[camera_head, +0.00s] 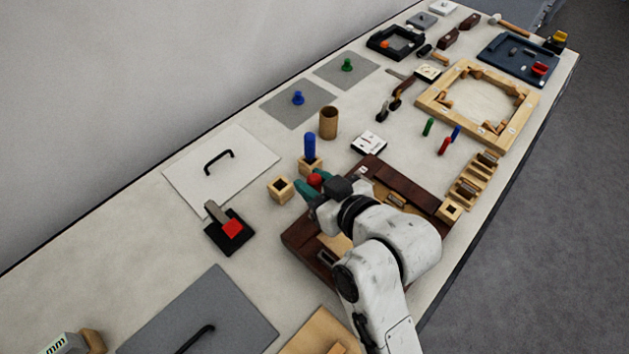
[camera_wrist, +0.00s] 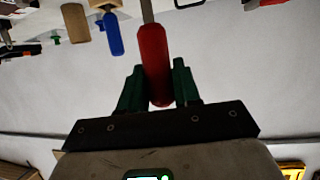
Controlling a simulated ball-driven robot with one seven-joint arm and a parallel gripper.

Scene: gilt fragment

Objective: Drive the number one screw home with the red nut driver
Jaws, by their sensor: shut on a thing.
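My gripper (camera_head: 312,188) has its teal fingers shut on the red nut driver (camera_head: 315,180), whose rounded red top shows between them. The wrist view shows the red handle (camera_wrist: 153,62) between both fingers of the gripper (camera_wrist: 157,70), with a grey metal shaft running out past the top edge. The tip of the shaft is out of view. A dark brown wooden frame (camera_head: 410,180) lies below and right of my gripper, partly hidden by my arm. The number one screw cannot be made out.
A blue-handled driver (camera_head: 310,146) stands in a wooden block just behind my gripper. An empty square wooden block (camera_head: 280,189) sits to the left. A brown cup (camera_head: 328,123) stands farther back. A black holder with a red patch (camera_head: 230,233) lies at left.

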